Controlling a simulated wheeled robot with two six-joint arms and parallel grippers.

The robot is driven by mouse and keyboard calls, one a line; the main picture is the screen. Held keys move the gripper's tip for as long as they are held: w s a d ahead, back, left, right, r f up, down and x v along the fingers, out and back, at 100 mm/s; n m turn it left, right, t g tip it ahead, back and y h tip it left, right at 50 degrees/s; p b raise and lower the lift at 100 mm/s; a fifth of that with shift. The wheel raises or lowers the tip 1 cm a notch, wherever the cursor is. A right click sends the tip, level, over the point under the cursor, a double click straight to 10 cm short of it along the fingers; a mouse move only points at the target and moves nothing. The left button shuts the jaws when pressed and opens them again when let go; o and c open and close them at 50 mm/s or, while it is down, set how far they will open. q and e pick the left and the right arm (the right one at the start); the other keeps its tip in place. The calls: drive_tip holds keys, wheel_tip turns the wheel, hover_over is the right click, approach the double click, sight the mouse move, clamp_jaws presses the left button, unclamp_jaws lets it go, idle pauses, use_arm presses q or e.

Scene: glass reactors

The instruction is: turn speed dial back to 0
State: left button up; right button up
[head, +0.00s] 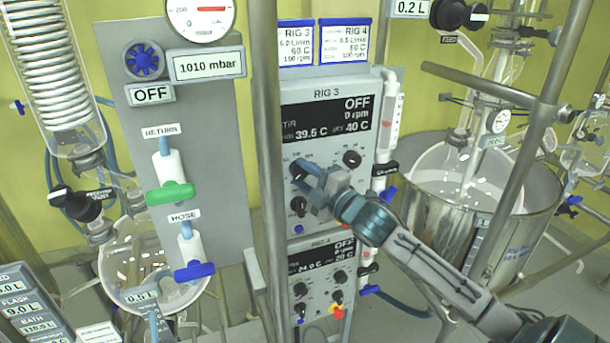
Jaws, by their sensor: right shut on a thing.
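The RIG 3 control panel (328,142) is upright near the middle of the head view. Its display (330,115) reads OFF, 0 rpm, 39.6 C and 40 C. Another black dial (352,158) sits to the right and one (298,207) below. My left gripper is not in view.
A grey vertical post (267,120) stands just left of the panel. The RIG 4 panel (322,275) is directly below. White tubing with valves (389,120) runs along the panel's right side. A large steel vessel (450,222) and metal rods (535,130) stand at right.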

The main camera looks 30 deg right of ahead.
drive_tip(key=o, duration=1)
drive_tip(key=shift+s+d+f, duration=0.1)
drive_tip(key=shift+s+f, duration=0.05)
drive_tip(key=shift+s, duration=0.4)
drive_tip(key=shift+s+d+f, duration=0.1)
drive_tip(key=shift+s, duration=0.45)
drive_tip(key=shift+s+d+f, duration=0.1)
drive_tip(key=shift+s+d, duration=0.15)
drive_tip(key=shift+s, duration=0.8)
drive_tip(key=p, duration=0.4)
approach(303, 174)
drive_tip(key=shift+s, duration=0.85)
